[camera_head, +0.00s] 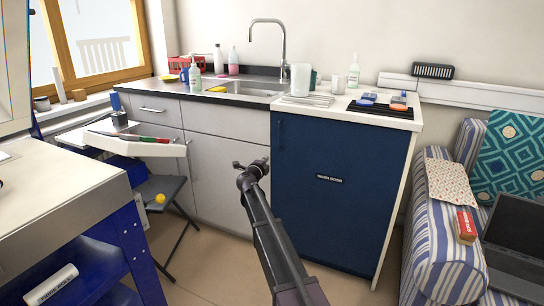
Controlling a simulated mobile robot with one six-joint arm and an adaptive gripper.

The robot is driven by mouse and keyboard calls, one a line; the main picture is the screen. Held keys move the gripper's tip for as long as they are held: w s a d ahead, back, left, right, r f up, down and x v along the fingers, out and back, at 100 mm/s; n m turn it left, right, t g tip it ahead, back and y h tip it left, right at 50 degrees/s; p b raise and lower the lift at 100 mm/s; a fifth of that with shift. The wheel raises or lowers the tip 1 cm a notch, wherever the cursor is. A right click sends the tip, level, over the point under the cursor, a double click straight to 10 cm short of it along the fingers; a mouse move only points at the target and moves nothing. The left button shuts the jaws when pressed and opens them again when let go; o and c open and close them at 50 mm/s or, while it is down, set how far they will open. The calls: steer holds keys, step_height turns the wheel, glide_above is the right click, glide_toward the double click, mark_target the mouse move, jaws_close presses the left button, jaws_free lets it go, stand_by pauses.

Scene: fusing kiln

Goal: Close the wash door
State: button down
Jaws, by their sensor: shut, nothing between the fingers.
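The wash door (342,215) is a dark blue panel with a small black "WASH DOOR" label, under the right part of the counter in the head view. It looks flush or nearly flush with the cabinet front; I cannot tell whether a small gap is left. A dark handle (281,131) shows near its upper left corner. My gripper (251,163) is shut and empty, in front of the grey cabinet just left of the door's left edge in the picture. My arm covers the door's lower left part. I cannot tell whether the gripper touches anything.
A drawer (137,146) stands open at the left, with a folding stool (160,190) below it. A white-topped bench (55,195) fills the left foreground. A striped sofa (440,245) stands at the right. Some floor (215,262) is clear in front of the cabinets.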

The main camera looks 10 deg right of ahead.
steer(key=shift+v, duration=2.2)
steer(key=shift+w+a, duration=0.1)
steer(key=shift+a, duration=0.05)
